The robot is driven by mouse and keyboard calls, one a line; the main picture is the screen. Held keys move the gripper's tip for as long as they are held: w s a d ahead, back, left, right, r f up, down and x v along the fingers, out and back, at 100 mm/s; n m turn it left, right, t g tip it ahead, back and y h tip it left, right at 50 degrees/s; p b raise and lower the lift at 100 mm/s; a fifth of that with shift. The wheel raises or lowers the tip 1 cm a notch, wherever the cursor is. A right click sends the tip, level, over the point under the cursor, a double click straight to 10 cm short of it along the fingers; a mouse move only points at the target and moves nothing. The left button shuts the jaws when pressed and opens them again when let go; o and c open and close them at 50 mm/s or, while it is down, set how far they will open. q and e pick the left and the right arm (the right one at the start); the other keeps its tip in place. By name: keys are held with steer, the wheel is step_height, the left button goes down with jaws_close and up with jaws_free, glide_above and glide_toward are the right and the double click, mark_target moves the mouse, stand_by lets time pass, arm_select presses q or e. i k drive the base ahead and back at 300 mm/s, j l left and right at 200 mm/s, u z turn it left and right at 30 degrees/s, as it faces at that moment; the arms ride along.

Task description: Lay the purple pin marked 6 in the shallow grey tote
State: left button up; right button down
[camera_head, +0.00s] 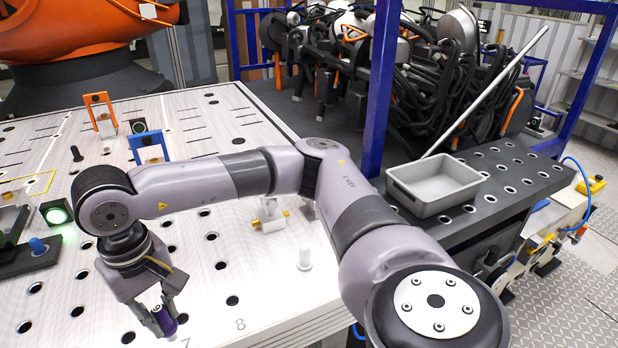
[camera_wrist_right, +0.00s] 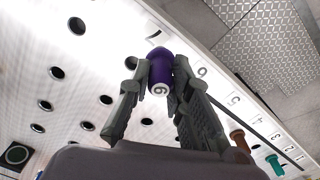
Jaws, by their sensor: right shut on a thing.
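The purple pin marked 6 (camera_wrist_right: 161,65) is between the fingers of my right gripper (camera_wrist_right: 157,78) in the right wrist view, with its white numbered end facing the camera. In the head view the right gripper (camera_head: 158,315) points down at the front of the white table, and the purple pin (camera_head: 167,322) shows at its tips near the printed 7. I cannot tell whether the pin's lower end is clear of the table. The shallow grey tote (camera_head: 436,207) stands empty on the dark perforated bench, right of my right arm. My left gripper is out of view.
The white table (camera_head: 215,250) has many holes. A white peg (camera_head: 304,260) and a fixture with brass parts (camera_head: 270,217) stand on it. A blue bracket (camera_head: 148,146) is farther back. A blue post (camera_head: 380,90) rises behind the tote. Brown (camera_wrist_right: 240,140) and teal (camera_wrist_right: 275,164) pins stand along the edge.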

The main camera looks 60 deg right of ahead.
mark_target(431, 192)
steer(key=z, duration=1.3)
